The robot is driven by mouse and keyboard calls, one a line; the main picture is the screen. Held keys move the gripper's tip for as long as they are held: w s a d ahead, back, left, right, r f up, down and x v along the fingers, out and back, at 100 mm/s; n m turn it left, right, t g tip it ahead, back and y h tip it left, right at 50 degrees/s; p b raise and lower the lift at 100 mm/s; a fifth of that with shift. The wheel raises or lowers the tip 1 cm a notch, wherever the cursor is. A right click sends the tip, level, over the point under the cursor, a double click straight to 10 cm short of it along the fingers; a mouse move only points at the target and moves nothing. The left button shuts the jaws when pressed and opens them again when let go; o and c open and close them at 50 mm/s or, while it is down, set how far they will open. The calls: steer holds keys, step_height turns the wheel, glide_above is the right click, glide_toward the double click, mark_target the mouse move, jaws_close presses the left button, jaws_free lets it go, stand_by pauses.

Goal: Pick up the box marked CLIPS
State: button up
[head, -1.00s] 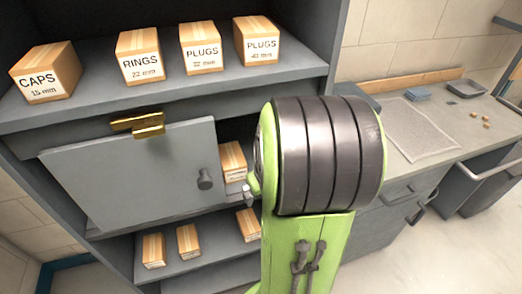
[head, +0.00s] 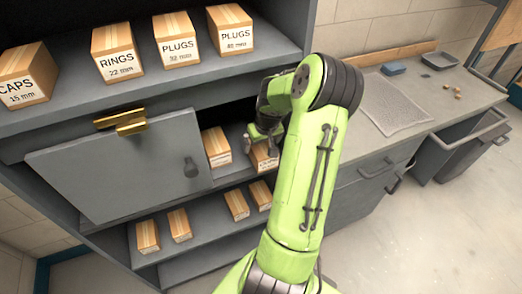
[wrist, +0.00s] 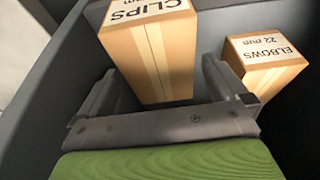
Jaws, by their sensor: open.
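The box marked CLIPS (wrist: 150,55) is a tan carton with a white label, upright in the wrist view. My gripper (wrist: 160,76) is open, with one finger towards each side of this box. Whether the fingers touch it cannot be told. In the head view my gripper (head: 263,134) is at the right end of the middle compartment, just above a carton (head: 264,158) that appears to be the CLIPS box. The arm and gripper partly cover it there, and its label is too small to read.
A box marked ELBOWS (wrist: 262,62) stands beside the CLIPS box. A grey door panel (head: 120,165) with a knob fronts the compartment's left part. Boxes such as RINGS (head: 116,52) stand on the upper shelf, and several more below. A workbench (head: 445,98) is at right.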

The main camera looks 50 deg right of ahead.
mark_target(261, 144)
steer(key=x, duration=0.4)
steer(key=shift+s, duration=0.1)
steer(key=shift+f+b, duration=0.25)
steer(key=shift+b, duration=0.2)
steer(key=c, duration=1.1)
